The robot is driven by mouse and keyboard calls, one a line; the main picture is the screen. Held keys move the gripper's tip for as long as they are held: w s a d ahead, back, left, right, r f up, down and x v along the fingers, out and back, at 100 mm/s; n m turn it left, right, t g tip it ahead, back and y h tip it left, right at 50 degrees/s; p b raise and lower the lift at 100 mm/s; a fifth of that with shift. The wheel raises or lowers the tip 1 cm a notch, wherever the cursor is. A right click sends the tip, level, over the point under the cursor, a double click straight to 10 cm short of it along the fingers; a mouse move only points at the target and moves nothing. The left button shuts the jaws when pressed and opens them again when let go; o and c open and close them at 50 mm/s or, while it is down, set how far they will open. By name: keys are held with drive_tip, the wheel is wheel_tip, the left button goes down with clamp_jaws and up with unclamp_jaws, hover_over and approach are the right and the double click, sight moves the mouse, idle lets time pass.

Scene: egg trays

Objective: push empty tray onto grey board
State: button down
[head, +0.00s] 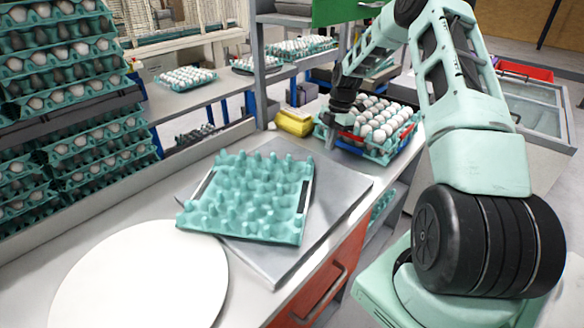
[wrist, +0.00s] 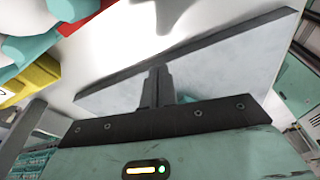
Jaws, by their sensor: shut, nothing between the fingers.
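The empty teal egg tray (head: 250,195) lies mostly on the grey board (head: 345,190), turned slightly. Its near left corner reaches past the board's front-left edge. My gripper (head: 331,141) is low over the counter by the board's far right edge, beside the full egg tray and apart from the empty tray. In the wrist view my gripper's fingers (wrist: 158,84) are together with nothing between them, and the grey board (wrist: 225,55) shows beyond them. I cannot make out the empty tray clearly there.
A full egg tray (head: 389,153) stands right of my gripper, with a red piece near it. A yellow object (head: 294,123) lies at the back. A white round plate (head: 140,280) is at front left. Stacked egg trays (head: 60,90) stand at left. The board's right side is bare.

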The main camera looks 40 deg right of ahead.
drive_tip(key=shift+w+d+f, duration=0.1)
drive_tip(key=shift+d, duration=0.1)
drive_tip(key=p, duration=0.8)
approach(265, 181)
drive_tip(key=x, duration=0.5)
drive_tip(key=shift+a+f, duration=0.2)
drive_tip(key=shift+a, duration=0.25)
drive_tip(key=shift+d+f+p, duration=0.1)
drive_tip(key=shift+f+p, duration=0.25)
drive_tip(key=shift+p, duration=0.1)
drive_tip(key=shift+f+b, duration=0.55)
drive_tip(key=shift+f, duration=0.05)
